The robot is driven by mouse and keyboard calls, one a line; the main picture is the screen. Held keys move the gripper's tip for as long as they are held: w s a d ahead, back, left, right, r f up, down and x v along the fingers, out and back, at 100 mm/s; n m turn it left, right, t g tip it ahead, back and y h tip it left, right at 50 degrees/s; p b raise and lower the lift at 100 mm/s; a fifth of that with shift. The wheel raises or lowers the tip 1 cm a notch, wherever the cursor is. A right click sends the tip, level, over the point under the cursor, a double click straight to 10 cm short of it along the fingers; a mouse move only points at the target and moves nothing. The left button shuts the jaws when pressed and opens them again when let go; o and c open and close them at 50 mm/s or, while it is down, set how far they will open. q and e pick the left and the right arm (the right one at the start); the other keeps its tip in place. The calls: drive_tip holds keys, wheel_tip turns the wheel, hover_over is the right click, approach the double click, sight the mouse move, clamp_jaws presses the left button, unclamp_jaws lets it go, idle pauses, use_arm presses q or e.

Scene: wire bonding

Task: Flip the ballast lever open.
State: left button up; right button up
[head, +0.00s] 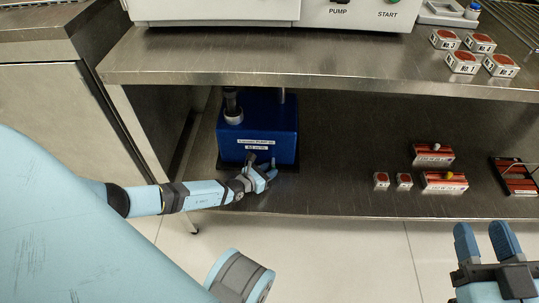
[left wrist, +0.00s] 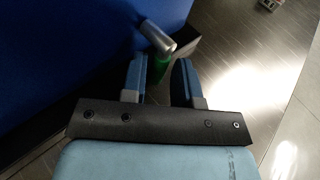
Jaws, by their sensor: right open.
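A blue pump box (head: 257,122) with white labels stands on the lower shelf. My left gripper (head: 264,172) is at the lower front of this box. In the left wrist view, a short silver lever (left wrist: 156,38) sticks out from the blue box, with a green part (left wrist: 161,67) below it. The fingers of my left gripper (left wrist: 162,78) are apart, and the green part shows between them, nearer the left finger. Whether a finger touches it, I cannot tell. In the head view the lever is not clearly seen. My right gripper (head: 487,242) is open and empty at the lower right.
The upper shelf (head: 330,62) overhangs the box. It carries a white machine (head: 270,10) and several small red-topped boxes (head: 463,62). Red-topped items (head: 444,181) sit on the lower shelf (head: 335,170) at right. The shelf between them and the box is clear.

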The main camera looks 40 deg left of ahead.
use_arm(q)
drive_tip(key=p+v, duration=0.4)
drive_tip(key=v, duration=0.8)
drive_tip(key=shift+s+r+p, duration=0.2)
drive_tip(key=shift+s+p, duration=0.05)
drive_tip(key=shift+p, duration=0.05)
drive_tip(key=shift+s+a, duration=0.15)
drive_tip(key=shift+s, duration=0.3)
use_arm(e)
drive_tip(key=shift+s+a+f+m+g+h, duration=0.25)
drive_tip(key=shift+s+a+m+g, duration=0.25)
drive_tip(key=shift+m, duration=0.4)
drive_tip(key=shift+s+a+f+m+g+h, duration=0.25)
drive_tip(key=shift+s+m, duration=0.35)
drive_tip(key=shift+m, duration=0.3)
drive_tip(key=shift+r, duration=0.15)
